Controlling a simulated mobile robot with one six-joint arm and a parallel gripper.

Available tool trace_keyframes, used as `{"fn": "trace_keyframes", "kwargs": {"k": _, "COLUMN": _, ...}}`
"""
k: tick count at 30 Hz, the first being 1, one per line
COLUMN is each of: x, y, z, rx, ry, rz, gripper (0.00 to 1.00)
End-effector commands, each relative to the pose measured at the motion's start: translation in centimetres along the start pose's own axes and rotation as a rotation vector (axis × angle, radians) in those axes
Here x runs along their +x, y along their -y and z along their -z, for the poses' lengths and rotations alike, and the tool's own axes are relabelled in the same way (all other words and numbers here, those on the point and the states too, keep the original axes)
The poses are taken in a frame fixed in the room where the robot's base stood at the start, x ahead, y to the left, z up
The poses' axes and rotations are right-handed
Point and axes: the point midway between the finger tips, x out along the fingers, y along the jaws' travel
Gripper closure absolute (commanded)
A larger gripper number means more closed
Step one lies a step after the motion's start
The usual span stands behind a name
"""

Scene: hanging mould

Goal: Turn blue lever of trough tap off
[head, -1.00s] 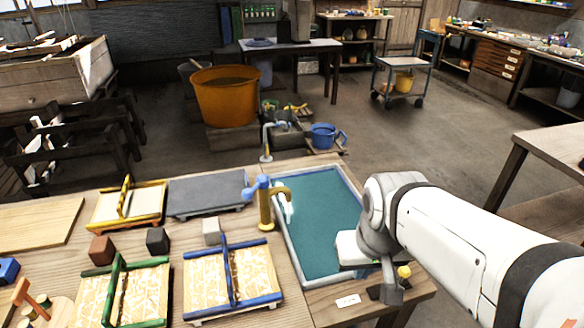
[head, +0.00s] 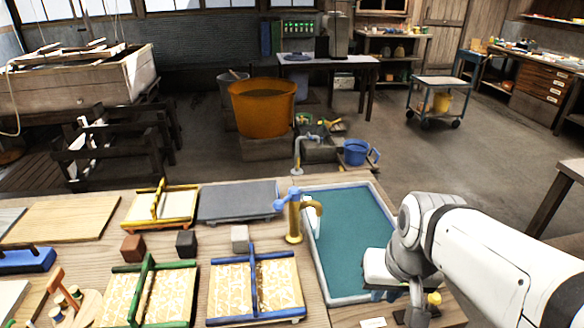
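The brass trough tap (head: 294,222) stands upright at the left edge of the trough (head: 350,235), which holds teal water. Its blue lever (head: 287,201) sits on top and points to the left. A pale streak shows under its curved spout, perhaps running water. My gripper (head: 418,308) hangs over the near right corner of the trough, to the right of the tap and well apart from it. Its fingers are dark and small here, and I cannot tell whether they are open.
A grey tap (head: 299,154) stands behind the trough. Left of the trough are a blue-edged mould (head: 254,287), a green-edged mould (head: 148,290), a yellow-edged mould (head: 160,205), a grey slab (head: 238,201) and small blocks. An orange tub (head: 262,106) and a blue bucket (head: 355,153) stand beyond the table.

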Motion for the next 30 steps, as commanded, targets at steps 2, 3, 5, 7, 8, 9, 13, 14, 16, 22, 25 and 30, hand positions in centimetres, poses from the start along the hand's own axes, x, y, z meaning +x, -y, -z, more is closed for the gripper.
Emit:
{"fn": "trace_keyframes", "kwargs": {"k": 2, "x": 2.1, "y": 1.4, "z": 0.2, "rx": 0.055, "ry": 0.045, "rz": 0.077, "gripper": 0.79}}
{"fn": "trace_keyframes", "kwargs": {"k": 3, "x": 3.0, "y": 2.5, "z": 0.5, "rx": 0.093, "ry": 0.072, "rz": 0.132, "gripper": 0.75}}
{"fn": "trace_keyframes", "kwargs": {"k": 5, "x": 4.3, "y": 4.4, "z": 1.2, "rx": 0.157, "ry": 0.118, "rz": 0.228, "gripper": 0.71}}
{"fn": "trace_keyframes", "kwargs": {"k": 7, "x": 5.7, "y": 6.7, "z": 2.3, "rx": 0.238, "ry": 0.171, "rz": 0.352, "gripper": 0.65}}
{"fn": "trace_keyframes", "kwargs": {"k": 8, "x": 6.2, "y": 7.7, "z": 2.9, "rx": 0.272, "ry": 0.192, "rz": 0.405, "gripper": 0.62}}
{"fn": "trace_keyframes", "kwargs": {"k": 9, "x": 6.8, "y": 9.0, "z": 3.7, "rx": 0.317, "ry": 0.218, "rz": 0.478, "gripper": 0.59}}
{"fn": "trace_keyframes", "kwargs": {"k": 13, "x": 8.3, "y": 12.6, "z": 7.3, "rx": 0.463, "ry": 0.289, "rz": 0.716, "gripper": 0.5}}
{"fn": "trace_keyframes", "kwargs": {"k": 14, "x": 8.6, "y": 13.3, "z": 8.3, "rx": 0.497, "ry": 0.302, "rz": 0.772, "gripper": 0.5}}
{"fn": "trace_keyframes", "kwargs": {"k": 16, "x": 9.3, "y": 14.7, "z": 10.8, "rx": 0.574, "ry": 0.326, "rz": 0.903, "gripper": 0.5}}
{"fn": "trace_keyframes", "kwargs": {"k": 22, "x": 10.7, "y": 16.4, "z": 18.3, "rx": 0.77, "ry": 0.344, "rz": 1.249, "gripper": 0.5}}
{"fn": "trace_keyframes", "kwargs": {"k": 25, "x": 11.1, "y": 16.2, "z": 21.2, "rx": 0.838, "ry": 0.333, "rz": 1.371, "gripper": 0.5}}
{"fn": "trace_keyframes", "kwargs": {"k": 30, "x": 11.1, "y": 15.8, "z": 23.6, "rx": 0.893, "ry": 0.314, "rz": 1.474, "gripper": 0.5}}
